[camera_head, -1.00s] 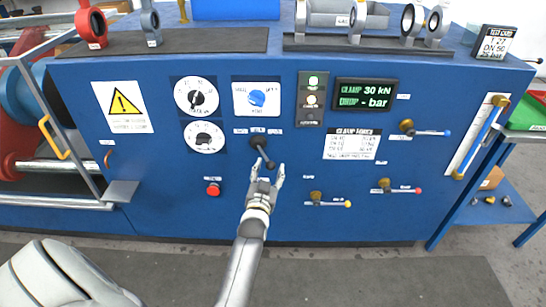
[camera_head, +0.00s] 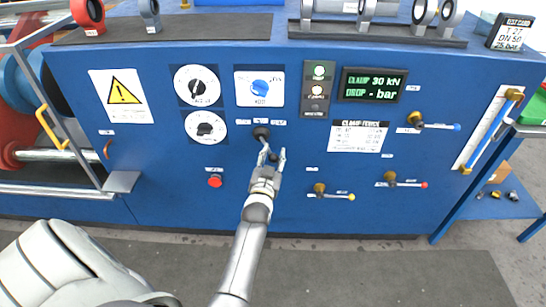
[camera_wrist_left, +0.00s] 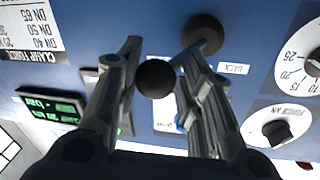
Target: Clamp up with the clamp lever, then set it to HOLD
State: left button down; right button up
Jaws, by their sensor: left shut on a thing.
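My left gripper (camera_head: 271,157) is shut on the lever's ball knob, which also shows between the fingers in the left wrist view (camera_wrist_left: 156,78). The fingers partly hide the knob in the head view. The display (camera_head: 372,85) reads CLAMP 30 kN and DROP - bar. My right gripper is not in view.
Two dials (camera_head: 197,86) sit left of the lever, with a red button (camera_head: 215,181) below them. Brass valves with coloured handles (camera_head: 331,195) are on the right. A lamp panel (camera_head: 317,90) shows a green light. The panel below the lever is mostly clear.

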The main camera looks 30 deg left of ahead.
aim_at(269, 151)
pick_arm(q)
jog(key=shift+s+a+r+m+t+h+p, duration=0.15)
jog(key=shift+s+m+t+h+p, duration=0.15)
jog(key=shift+m+h+p, duration=0.35)
jog(key=shift+s+a+m+t+h+p, duration=0.15)
jog(key=shift+s+a+m+h, duration=0.25)
jog(key=shift+h, duration=0.35)
jog(key=shift+s+a+m+t+h+p, duration=0.15)
jog(key=shift+a+m+h, duration=0.1)
jog(key=shift+m+h, duration=0.4)
jog(key=shift+s+a+m+t+h, duration=0.1)
jog(key=shift+s+a+m+h, duration=0.2)
jog(key=shift+h, duration=0.55)
jog(key=shift+s+a+m+h, duration=0.35)
jog(key=shift+m+h, duration=0.15)
jog(key=shift+h, duration=0.4)
